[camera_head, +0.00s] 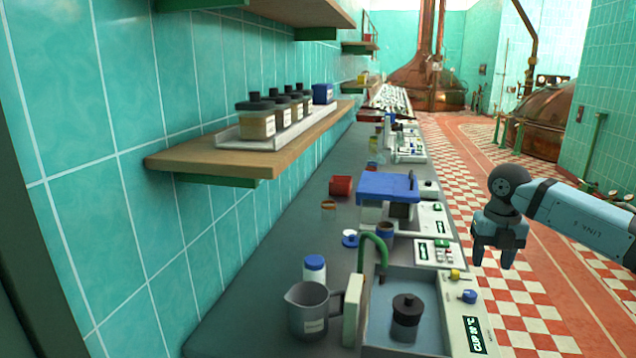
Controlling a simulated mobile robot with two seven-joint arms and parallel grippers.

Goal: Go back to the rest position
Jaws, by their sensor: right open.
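My right gripper (492,262) hangs at the right, pointing down, over the checkered floor just right of the counter. Its two fingers are apart and nothing shows between them. My blue right arm comes in from the right edge. My left gripper is not in view. The counter (250,300) runs along the tiled wall away from me. A water bath (383,318) with a dark-lidded jar (406,312) in it stands at its near end.
A grey jug (308,312) and a white bottle with a blue lid (315,270) stand beside the bath. A blue-lidded box (388,186) stands farther back. A wooden shelf (215,163) holds several jars. Open floor lies right of the counter, with copper kettles (546,120) beyond.

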